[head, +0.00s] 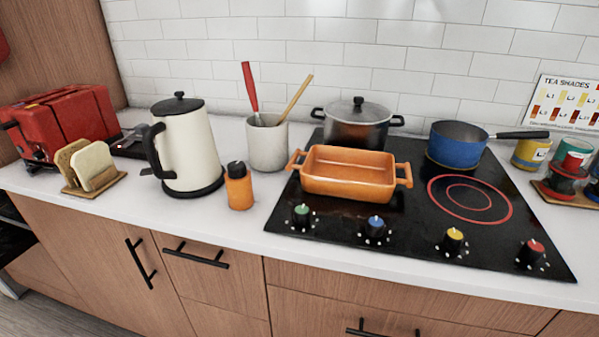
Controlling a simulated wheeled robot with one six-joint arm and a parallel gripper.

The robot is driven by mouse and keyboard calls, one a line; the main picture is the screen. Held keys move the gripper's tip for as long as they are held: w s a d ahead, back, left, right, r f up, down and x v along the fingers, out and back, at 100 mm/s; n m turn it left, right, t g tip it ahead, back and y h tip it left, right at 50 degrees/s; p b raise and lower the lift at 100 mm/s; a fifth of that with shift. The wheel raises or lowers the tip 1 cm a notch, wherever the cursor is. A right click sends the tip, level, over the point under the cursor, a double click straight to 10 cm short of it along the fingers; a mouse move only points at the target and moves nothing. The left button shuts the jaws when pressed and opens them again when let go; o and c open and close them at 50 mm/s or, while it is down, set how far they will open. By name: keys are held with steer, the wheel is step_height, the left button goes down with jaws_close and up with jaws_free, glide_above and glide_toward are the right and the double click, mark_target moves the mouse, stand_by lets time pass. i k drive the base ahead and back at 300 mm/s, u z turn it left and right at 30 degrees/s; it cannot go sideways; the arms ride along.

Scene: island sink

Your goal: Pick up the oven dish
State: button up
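The oven dish (347,184) is an orange rectangular dish with a handle at each short end. It sits upright on the front left part of the black cooktop (420,228) in the head view, and its inside looks empty. Its left handle is near the cooktop's left edge. My gripper is not in the head view, so its place relative to the dish and its opening do not show.
A steel pot with a lid (357,127) stands close behind the dish, and a blue saucepan (456,146) is behind right. A utensil crock (267,143), an orange bottle (239,187) and a cream kettle (187,147) stand to the left. The counter front is clear.

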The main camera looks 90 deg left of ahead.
mark_target(354, 174)
steer(key=u, duration=3.25)
steer(key=k, duration=0.5)
steer(key=u, duration=0.85)
steer(key=i, duration=0.7)
steer(key=z, duration=1)
steer(key=i, duration=0.55)
steer(key=z, duration=0.55)
